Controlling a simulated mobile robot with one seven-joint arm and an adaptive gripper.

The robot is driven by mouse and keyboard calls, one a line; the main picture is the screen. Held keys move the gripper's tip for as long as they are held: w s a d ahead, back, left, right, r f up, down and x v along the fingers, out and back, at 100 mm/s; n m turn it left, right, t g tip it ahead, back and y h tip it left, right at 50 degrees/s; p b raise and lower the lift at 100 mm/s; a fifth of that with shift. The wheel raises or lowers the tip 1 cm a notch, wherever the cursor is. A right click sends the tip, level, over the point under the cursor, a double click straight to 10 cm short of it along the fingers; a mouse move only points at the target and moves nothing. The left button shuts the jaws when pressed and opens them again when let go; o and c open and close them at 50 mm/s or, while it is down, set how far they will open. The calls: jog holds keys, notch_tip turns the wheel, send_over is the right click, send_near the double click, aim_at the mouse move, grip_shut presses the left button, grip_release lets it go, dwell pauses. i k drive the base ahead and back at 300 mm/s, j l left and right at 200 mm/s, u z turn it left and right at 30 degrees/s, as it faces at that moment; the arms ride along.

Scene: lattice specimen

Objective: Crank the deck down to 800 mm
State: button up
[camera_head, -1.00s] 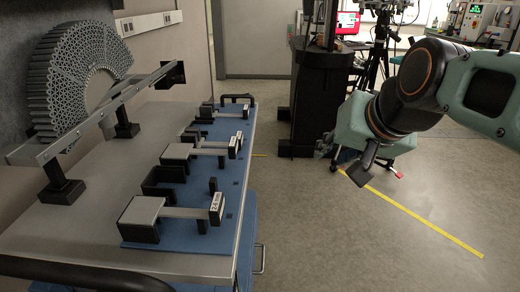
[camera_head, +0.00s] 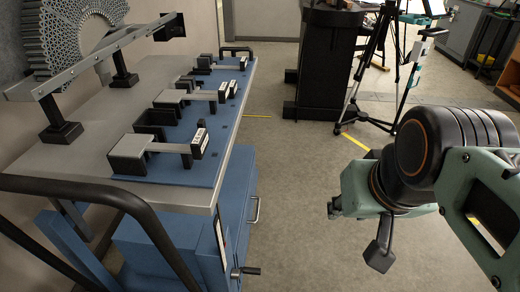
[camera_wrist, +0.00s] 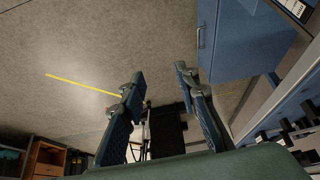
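The deck (camera_head: 88,172) is the grey top of a blue wheeled-style cart at the left of the head view. A small crank with a dark handle (camera_head: 247,271) sticks out of the cart's side near the bottom. A narrow pale strip (camera_head: 220,243) runs upright beside it; any marks are too small to read. My gripper (camera_wrist: 158,75) is open and empty, its two fingers well apart in the wrist view. In the head view my gripper (camera_head: 334,208) hangs right of the cart, clear of the crank. I cannot make out the crank in the wrist view.
A blue mat (camera_head: 222,130) on the deck bears several grey-and-black holders. A rail with a fan-shaped lattice specimen (camera_head: 75,38) stands at the back. A drawer handle (camera_head: 254,210) juts from the cart. The floor between cart and gripper is clear; a tripod (camera_head: 372,70) stands beyond.

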aim_at(235, 274)
jog(key=l+u, duration=0.2)
jog(key=u, duration=0.75)
jog(key=k+j, duration=0.05)
